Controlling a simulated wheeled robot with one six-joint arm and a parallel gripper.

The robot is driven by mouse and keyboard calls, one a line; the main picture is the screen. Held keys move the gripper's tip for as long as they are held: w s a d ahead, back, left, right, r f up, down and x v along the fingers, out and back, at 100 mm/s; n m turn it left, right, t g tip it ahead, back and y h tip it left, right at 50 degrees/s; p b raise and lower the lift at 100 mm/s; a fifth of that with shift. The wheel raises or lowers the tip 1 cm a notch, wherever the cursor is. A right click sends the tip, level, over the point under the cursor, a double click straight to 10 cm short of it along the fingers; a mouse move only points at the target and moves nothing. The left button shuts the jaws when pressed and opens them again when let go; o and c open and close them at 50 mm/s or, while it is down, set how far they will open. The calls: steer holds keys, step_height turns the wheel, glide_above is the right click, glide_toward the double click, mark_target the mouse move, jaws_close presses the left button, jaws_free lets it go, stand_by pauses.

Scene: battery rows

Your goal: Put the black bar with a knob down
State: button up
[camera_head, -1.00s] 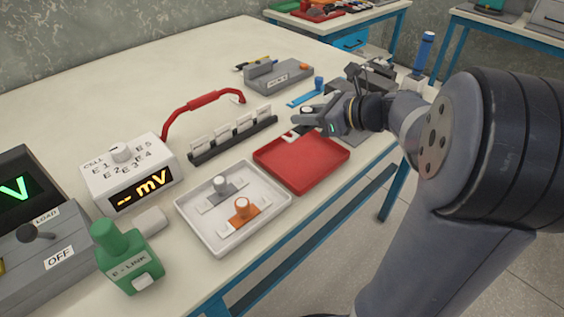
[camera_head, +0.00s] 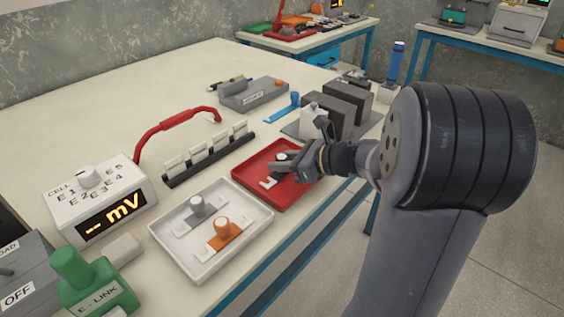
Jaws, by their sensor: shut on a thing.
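The black bar with a knob (camera_head: 282,156) is in my gripper (camera_head: 281,168), over the red tray (camera_head: 249,156). Its dark knob and a pale end piece show at the fingers. The fingers hide most of the bar. I cannot tell whether it touches the tray floor or hangs just above it. My gripper is shut on it and reaches in from the right.
A white tray (camera_head: 162,236) with a grey-knobbed bar (camera_head: 199,207) and an orange-knobbed bar (camera_head: 224,230) stands left of the red tray. A black rack (camera_head: 210,161) lies behind. Dark grey blocks (camera_head: 331,113) stand beyond my gripper. The back left tabletop is clear.

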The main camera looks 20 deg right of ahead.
steer(key=shift+s+f+b, duration=0.2)
steer(key=shift+f+b, duration=0.2)
steer(key=shift+f, duration=0.4)
steer(key=o, duration=1)
steer(key=shift+f, duration=0.1)
steer(key=shift+o, duration=0.2)
steer(key=shift+r, duration=0.25)
steer(key=p+v, duration=0.1)
steer(key=v, duration=0.3)
steer(key=p+v, duration=0.1)
steer(key=v, duration=0.3)
steer(key=r+p+v, duration=0.1)
steer(key=v, duration=0.3)
steer(key=shift+w+r, duration=0.15)
steer(key=b+x, duration=0.2)
steer(key=x, duration=0.9)
steer(key=shift+w+a, duration=0.25)
steer(key=shift+w, duration=0.05)
